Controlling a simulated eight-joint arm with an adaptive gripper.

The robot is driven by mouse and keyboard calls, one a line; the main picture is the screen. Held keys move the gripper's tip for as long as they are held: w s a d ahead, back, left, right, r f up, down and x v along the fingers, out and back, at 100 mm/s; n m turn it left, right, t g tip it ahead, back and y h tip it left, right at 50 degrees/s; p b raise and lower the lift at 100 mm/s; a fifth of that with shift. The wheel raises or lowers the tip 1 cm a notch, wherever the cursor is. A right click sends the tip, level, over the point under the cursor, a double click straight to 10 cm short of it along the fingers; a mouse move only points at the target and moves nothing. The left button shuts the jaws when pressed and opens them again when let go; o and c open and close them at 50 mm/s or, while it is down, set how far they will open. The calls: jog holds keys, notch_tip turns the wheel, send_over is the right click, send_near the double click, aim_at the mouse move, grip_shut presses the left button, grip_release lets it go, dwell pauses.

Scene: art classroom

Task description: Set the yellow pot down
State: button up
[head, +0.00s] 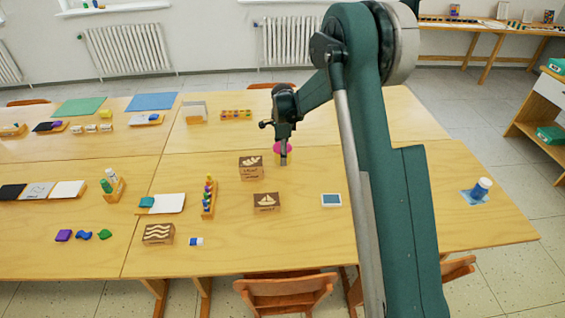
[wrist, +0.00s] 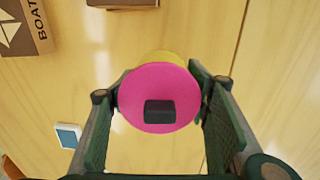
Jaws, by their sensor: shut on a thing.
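The yellow pot (wrist: 163,57) has a round pink lid (wrist: 180,86) with a dark square on its top. My gripper (wrist: 160,98) has one finger on each side of the pot and is shut on it. In the head view the pot (head: 281,160) shows as a bit of yellow and pink, partly hidden behind my gripper (head: 284,154). It is over the near right table, behind the boat boxes. I cannot tell whether its base touches the wood.
Two brown boat boxes (head: 251,168) (head: 266,203) stand left of and in front of the pot. A small white-framed blue tablet (head: 331,200) lies to the front right. Bare tabletop (head: 320,240) lies in front.

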dwell(0.3)
jog(key=shift+f+b, duration=0.35)
jog(key=shift+f, duration=1.5)
jog(key=shift+f, duration=0.1)
jog(key=o, duration=1.7)
notch_tip(320, 180, up, 12)
jog(key=shift+r+p, duration=0.15)
jog(key=shift+p, duration=0.85)
